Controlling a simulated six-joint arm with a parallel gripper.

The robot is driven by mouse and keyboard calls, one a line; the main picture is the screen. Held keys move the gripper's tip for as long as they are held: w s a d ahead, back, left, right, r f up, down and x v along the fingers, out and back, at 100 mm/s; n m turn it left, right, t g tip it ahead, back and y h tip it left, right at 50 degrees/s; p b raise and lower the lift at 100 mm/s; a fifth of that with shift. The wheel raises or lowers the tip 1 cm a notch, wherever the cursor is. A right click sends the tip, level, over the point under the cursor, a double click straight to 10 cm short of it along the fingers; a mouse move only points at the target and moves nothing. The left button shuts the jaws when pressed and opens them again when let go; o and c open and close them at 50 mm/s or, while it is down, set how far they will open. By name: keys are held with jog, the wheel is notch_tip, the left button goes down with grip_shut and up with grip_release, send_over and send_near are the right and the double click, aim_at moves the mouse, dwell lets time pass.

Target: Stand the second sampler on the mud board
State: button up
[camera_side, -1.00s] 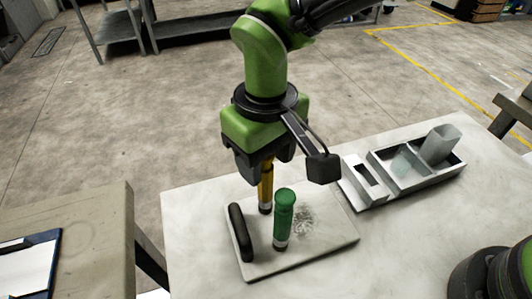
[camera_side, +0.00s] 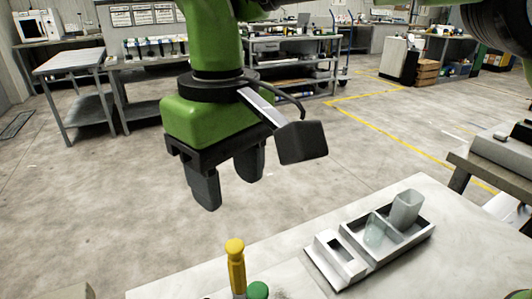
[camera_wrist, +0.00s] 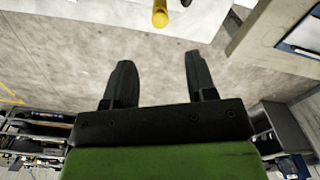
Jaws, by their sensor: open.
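A yellow sampler (camera_side: 236,268) stands upright at the bottom of the side view; its lower end is cut off. A green sampler (camera_side: 258,290) stands close to its right, with only its rounded top showing. The mud board is out of the side view. My gripper (camera_side: 228,192) is open and empty, above the yellow sampler and apart from it. In the wrist view my gripper's two fingers (camera_wrist: 159,70) are spread wide with nothing between them. The yellow sampler's end (camera_wrist: 160,16) shows at the top edge, beyond the fingertips.
A grey tray (camera_side: 328,270) with compartments stands on the pale table (camera_side: 440,255) to the right. It holds a translucent cup (camera_side: 405,207) and another clear piece (camera_side: 376,231). The table between samplers and tray looks clear.

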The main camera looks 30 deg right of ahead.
jog(key=s+d+r+m+t+y, duration=0.1)
jog(key=s+d+r+m+t, duration=0.1)
jog(key=d+r, duration=0.45)
jog(key=s+d+r+m+t+y, duration=0.15)
jog(key=d+r, duration=0.25)
jog(key=d, duration=0.6)
jog(key=s+d+f+m+t, duration=0.3)
jog(key=s+d, duration=0.5)
jog(key=s, duration=0.3)
jog(key=shift+d+f+m+t, duration=0.35)
jog(key=shift+f+m, duration=0.1)
jog(key=shift+m, duration=0.6)
jog(key=shift+s+h, duration=0.1)
jog(key=shift+h, duration=0.15)
